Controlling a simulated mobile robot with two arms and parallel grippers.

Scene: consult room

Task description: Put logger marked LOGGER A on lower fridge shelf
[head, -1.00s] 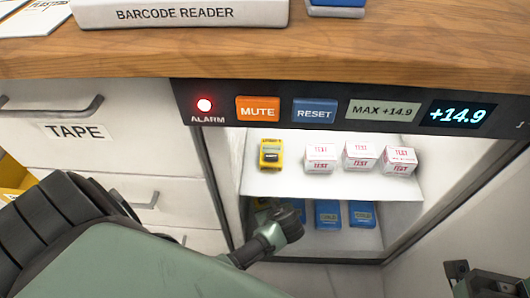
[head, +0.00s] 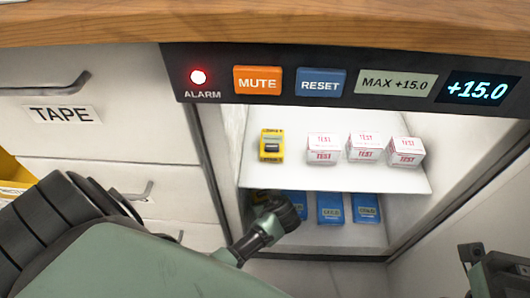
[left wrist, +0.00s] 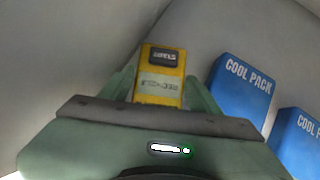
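My left gripper (head: 287,212) reaches into the fridge's lower level in the head view, partly hidden by its own wrist. In the left wrist view, a yellow logger (left wrist: 160,85) with a dark button and pale label sits between the fingers of my left gripper (left wrist: 160,92), which appear to touch its sides. The label text is upside down and too blurred to read. Another yellow logger (head: 271,145) stands on the upper shelf (head: 300,181), left end. The lower shelf (head: 330,238) bears blue cool packs. My right gripper (head: 495,272) is partly visible at the right edge; its fingers are unclear.
Several white TEST boxes (head: 323,148) stand on the upper shelf. A cool pack (left wrist: 240,88) is close right of the held logger. The fridge panel (head: 222,82) shows a lit red alarm and +15.0. Drawers (head: 90,185) are on the left.

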